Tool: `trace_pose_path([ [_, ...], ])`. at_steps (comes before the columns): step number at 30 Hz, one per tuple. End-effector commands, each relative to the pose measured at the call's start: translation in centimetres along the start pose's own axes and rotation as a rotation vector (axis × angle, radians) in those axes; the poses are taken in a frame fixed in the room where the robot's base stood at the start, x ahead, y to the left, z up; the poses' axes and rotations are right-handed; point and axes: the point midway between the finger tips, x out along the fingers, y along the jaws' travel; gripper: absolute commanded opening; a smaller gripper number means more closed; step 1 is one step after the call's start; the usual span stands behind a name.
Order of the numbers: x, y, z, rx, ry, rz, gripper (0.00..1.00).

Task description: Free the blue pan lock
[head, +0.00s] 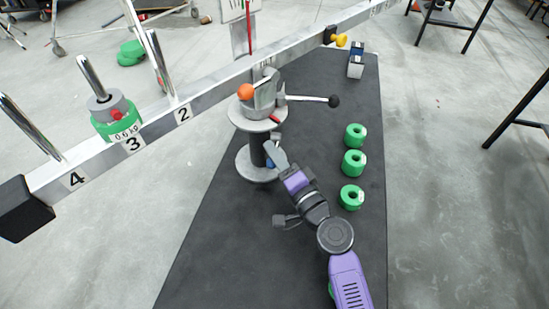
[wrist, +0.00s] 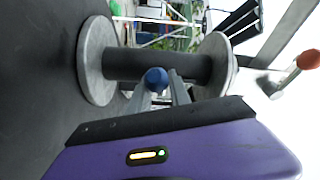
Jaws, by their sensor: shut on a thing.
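The blue pan lock (wrist: 156,79) is a small round blue knob in front of the dark column (wrist: 170,67) of the stand. In the head view only a bit of its blue (head: 270,162) shows beside the column, just above the lower grey disc (head: 250,168). My gripper (wrist: 162,86) has its two fingers on either side of the knob and is shut on it. In the head view my gripper (head: 276,156) reaches to the column from the lower right, and its fingers partly cover the knob.
A long metal beam (head: 215,85) with numbered marks crosses above the stand. A green weight (head: 117,122) sits on it near mark 3. An orange ball (head: 246,91) and a black-knobbed lever (head: 310,98) stick out above the column. Several green ring weights (head: 354,162) lie right of my arm on the dark mat (head: 235,250).

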Motion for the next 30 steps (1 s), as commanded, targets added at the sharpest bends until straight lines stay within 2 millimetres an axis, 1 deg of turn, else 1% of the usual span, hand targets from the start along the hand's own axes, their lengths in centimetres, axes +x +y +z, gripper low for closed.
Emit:
trace_pose_path([
  [7,0.0,-0.1,0.1,0.0,-0.003,-0.001,0.0],
  [8,0.0,-0.1,0.1,0.0,-0.003,-0.001,0.26],
  [9,0.0,-0.1,0.1,0.0,-0.003,0.0,0.33],
  [11,0.0,-0.1,0.1,0.0,-0.003,0.0,0.45],
  [19,-0.1,0.0,0.1,0.0,-0.002,0.0,0.45],
  [22,-0.4,0.1,0.1,0.0,-0.002,0.001,0.45],
  [26,-2.0,0.1,0.1,0.0,-0.001,0.003,0.45],
  [30,-4.4,0.2,0.1,0.0,-0.002,0.002,0.45],
])
